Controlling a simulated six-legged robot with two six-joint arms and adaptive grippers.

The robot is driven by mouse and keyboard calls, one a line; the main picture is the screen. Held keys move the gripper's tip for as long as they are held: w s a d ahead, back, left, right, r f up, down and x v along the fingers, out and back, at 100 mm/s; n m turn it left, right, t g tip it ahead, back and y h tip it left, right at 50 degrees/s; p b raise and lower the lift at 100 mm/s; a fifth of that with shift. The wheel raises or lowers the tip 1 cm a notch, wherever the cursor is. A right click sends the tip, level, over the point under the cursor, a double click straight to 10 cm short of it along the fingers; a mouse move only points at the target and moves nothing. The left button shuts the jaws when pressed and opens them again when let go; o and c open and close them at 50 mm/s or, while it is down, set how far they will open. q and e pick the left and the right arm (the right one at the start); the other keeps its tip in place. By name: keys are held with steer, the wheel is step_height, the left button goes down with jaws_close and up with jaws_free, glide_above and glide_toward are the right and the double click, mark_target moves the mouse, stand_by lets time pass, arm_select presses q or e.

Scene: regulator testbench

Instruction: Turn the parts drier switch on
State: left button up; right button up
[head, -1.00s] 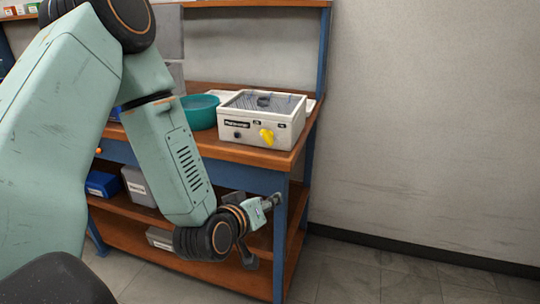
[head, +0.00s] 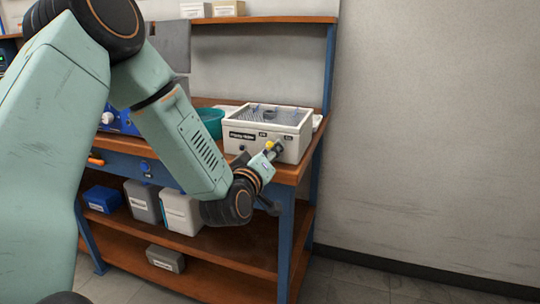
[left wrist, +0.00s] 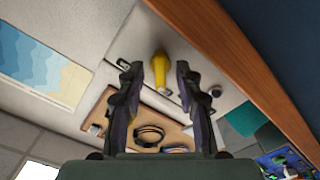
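The parts drier (head: 240,146) is a white box with a mesh top on the bench, at the front right corner. Its yellow switch knob (head: 270,145) is on the front face, partly hidden by my left gripper (head: 275,151). In the left wrist view, the yellow knob (left wrist: 160,80) shows between the two spread dark fingers of my left gripper (left wrist: 157,70). The fingers are open, with a gap on each side of the knob; I cannot tell how deep it sits between them. Which way the switch is set is unclear. My right gripper is not in view.
A teal bowl (head: 211,121) stands left of the drier. The bench top's wooden front edge (head: 289,175) runs just below the gripper. Bins, including a white one (head: 181,212), sit on the shelf below. Right of the bench is free floor and bare wall.

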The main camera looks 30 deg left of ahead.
arm_select(q)
steer(key=shift+w+a, duration=0.1)
steer(key=shift+w, duration=0.1)
steer(key=shift+c, duration=0.3)
jaws_close()
